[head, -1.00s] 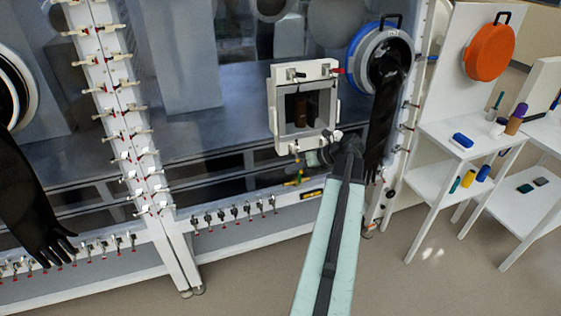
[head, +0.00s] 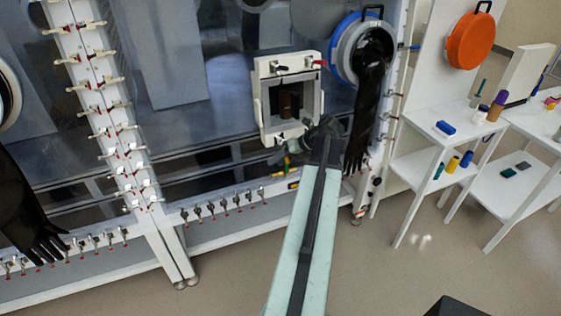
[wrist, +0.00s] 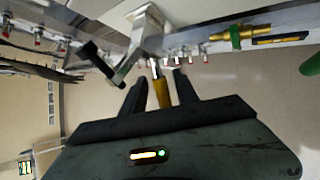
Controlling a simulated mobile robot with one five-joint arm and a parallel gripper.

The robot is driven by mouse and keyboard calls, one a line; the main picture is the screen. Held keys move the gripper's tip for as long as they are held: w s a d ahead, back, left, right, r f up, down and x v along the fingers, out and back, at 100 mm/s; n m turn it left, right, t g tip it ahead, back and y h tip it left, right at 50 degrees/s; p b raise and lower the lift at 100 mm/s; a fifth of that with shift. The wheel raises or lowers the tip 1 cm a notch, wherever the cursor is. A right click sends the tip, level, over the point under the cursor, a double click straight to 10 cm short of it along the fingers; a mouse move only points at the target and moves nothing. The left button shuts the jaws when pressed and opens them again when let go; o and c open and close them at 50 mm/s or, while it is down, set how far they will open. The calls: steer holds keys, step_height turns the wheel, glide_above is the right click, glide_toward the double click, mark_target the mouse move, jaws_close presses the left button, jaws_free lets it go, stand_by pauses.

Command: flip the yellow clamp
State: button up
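The yellow clamp's yellow handle (wrist: 162,92) shows in the wrist view between the two fingers of my gripper (wrist: 159,88). Gaps show on both sides of it, so the fingers look open around it and not closed on it. A metal bracket (wrist: 145,45) rises just beyond the handle. In the head view my gripper (head: 309,130) is at the lower right corner of the small white window frame (head: 262,105) and hides the clamp there. A black-handled clamp (head: 281,68) and a red-handled clamp (head: 319,63) sit on the frame's top edge.
A brass valve with a green part (wrist: 233,36) is on the rail close to my gripper. A black glove (head: 367,100) hangs just right of my arm. Several small clamps (head: 224,202) line the lower rail. White shelves (head: 430,165) stand at the right; the floor in front is clear.

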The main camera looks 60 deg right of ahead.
steer(key=shift+s+d, duration=0.15)
steer(key=shift+s, duration=0.05)
steer(key=p+v, duration=0.5)
steer(key=v, duration=0.2)
steer(key=shift+s+r, duration=0.25)
